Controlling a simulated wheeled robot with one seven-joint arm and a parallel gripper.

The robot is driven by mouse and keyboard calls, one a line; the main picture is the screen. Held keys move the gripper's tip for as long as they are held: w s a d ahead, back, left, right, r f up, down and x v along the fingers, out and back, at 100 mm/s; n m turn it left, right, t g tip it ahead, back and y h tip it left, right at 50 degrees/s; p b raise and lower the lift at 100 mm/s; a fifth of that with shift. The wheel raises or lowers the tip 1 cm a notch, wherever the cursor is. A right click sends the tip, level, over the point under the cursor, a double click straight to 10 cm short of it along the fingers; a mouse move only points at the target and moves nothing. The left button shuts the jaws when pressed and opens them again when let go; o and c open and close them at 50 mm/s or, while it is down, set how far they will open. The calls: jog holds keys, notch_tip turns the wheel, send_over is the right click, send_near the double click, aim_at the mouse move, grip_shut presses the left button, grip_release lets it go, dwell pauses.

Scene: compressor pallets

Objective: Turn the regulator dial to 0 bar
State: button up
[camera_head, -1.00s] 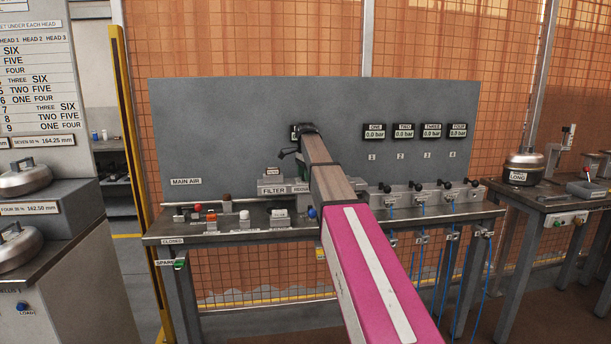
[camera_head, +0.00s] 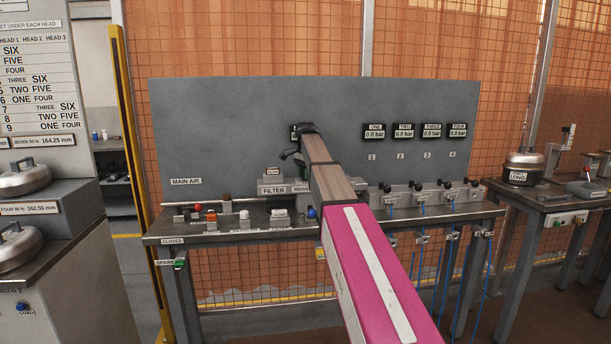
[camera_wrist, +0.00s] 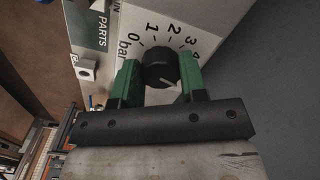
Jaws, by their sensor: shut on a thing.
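The regulator dial (camera_wrist: 159,69) is a small black knob in the wrist view, on a pale face printed with 0, 1, 2, 3, 4 and "bar". My gripper (camera_wrist: 158,76) is shut on it, with one green finger on each side. A pale line shows on the lower right of the knob. The printed 0 lies at the knob's upper left, beside my left finger. I cannot tell exactly which number the dial is set to. In the head view my arm hides the dial and most of the regulator.
A grey panel (camera_head: 230,120) stands behind the bench (camera_head: 225,238). Displays ONE (camera_head: 374,133) to FOUR read 0.0 bar. The filter block (camera_head: 274,189) is left of my arm, and several small valves and a blue knob (camera_head: 312,212) sit near it.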

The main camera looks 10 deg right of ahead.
jog(key=n, duration=0.4)
jog(key=shift+n, duration=0.3)
jog(key=n, duration=0.3)
jog(key=shift+n, duration=0.3)
jog(key=n, duration=0.4)
jog(key=shift+d+n, duration=0.1)
jog(key=shift+n, duration=0.2)
jog(key=n, duration=0.3)
jog(key=shift+n, duration=0.3)
jog(key=n, duration=0.8)
jog(key=shift+d, duration=0.1)
jog(key=n, duration=0.4)
jog(key=shift+n, duration=0.3)
jog(key=shift+w+n, duration=0.1)
jog(key=shift+n, duration=1.8)
